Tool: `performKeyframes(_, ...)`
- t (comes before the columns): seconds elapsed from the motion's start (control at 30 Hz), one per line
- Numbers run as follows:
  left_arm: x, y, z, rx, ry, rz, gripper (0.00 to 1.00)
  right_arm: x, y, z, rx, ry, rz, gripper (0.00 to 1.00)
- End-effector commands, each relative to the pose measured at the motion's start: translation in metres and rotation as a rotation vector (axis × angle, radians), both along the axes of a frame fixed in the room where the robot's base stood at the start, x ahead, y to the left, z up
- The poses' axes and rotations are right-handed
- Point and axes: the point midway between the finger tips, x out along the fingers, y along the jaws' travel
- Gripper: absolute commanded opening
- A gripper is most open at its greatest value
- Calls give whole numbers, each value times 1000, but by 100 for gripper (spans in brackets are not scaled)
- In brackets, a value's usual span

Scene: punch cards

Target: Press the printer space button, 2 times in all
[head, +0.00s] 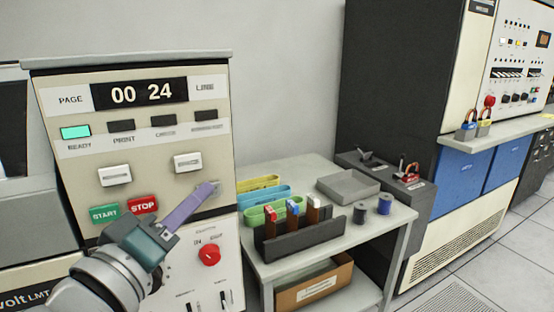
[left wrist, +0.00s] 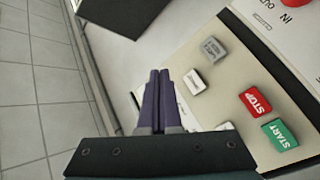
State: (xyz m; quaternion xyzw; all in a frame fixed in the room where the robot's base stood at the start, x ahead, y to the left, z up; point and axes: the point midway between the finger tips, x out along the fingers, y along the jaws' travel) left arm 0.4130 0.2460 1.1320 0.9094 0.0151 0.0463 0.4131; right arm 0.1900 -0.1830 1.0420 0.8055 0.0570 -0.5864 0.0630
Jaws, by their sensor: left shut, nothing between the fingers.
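The printer panel (head: 75,140) stands at the left with a display (head: 138,94) reading 00 24. It carries two white buttons, one at the left (head: 115,175) and one at the upper right (head: 188,162). A grey button (left wrist: 213,49) shows in the left wrist view, largely hidden behind my fingers in the head view. I cannot read which is the space button. My left gripper (head: 210,187) is shut and empty, its purple fingers angled up toward the panel's right side. In the left wrist view its tips (left wrist: 159,73) appear beside the upper-right white button (left wrist: 195,82), apart from it.
Green START (head: 104,213) and red STOP (head: 142,204) buttons sit close to my left gripper. A red knob (head: 208,255) is below. A table (head: 300,175) with a card rack (head: 305,240), spools and a grey tray (head: 347,186) stands to the right.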

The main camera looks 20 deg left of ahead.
Motion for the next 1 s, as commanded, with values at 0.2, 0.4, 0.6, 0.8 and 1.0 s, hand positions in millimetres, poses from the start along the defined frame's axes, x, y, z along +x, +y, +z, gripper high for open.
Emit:
performKeyframes(0.2, 12, 13, -2, 4, -1, -2, 0, 0, 0, -7, 0, 0, 0, 81)
performKeyframes(0.4, 31, 35, -2, 6, -2, -2, 0, 0, 0, -17, 0, 0, 0, 81)
performKeyframes(0.6, 47, 54, -1, 2, 0, 0, 0, 0, 0, -23, 0, 0, 0, 81)
performKeyframes(0.8, 55, 64, -1, 2, 1, 1, 0, 0, 0, -25, 0, 0, -1, 81)
performKeyframes(1.0, 57, 67, 0, 0, 1, 1, 0, 0, 0, -25, 1, 0, -1, 81)
